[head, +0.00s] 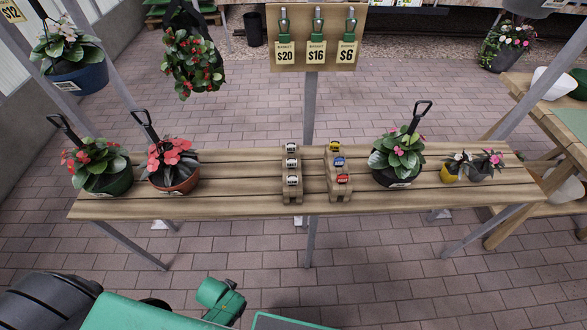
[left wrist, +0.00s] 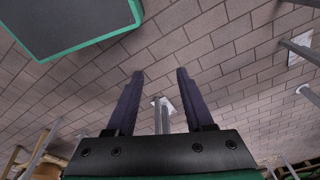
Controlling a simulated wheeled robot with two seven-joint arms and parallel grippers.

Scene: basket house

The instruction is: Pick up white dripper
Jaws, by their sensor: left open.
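On the wooden table (head: 235,201), a left wooden stand (head: 292,192) holds small white-faced pieces (head: 291,163) in a column. A right stand (head: 340,194) holds a yellow (head: 335,146), a blue (head: 340,161) and a red piece (head: 343,179). Which of the small white pieces is the dripper I cannot tell at this size. My left gripper (left wrist: 160,72) is open and empty in the left wrist view, with brick floor between and beyond its fingers. In the head view its fingers do not show. My right gripper is not in view.
Potted plants stand on the table at left (head: 98,166), (head: 172,164) and right (head: 398,154), with small pots (head: 449,174) at the right end. Hanging baskets (head: 192,62) and a priced sign board (head: 313,62) stand above. Bare planks surround both stands.

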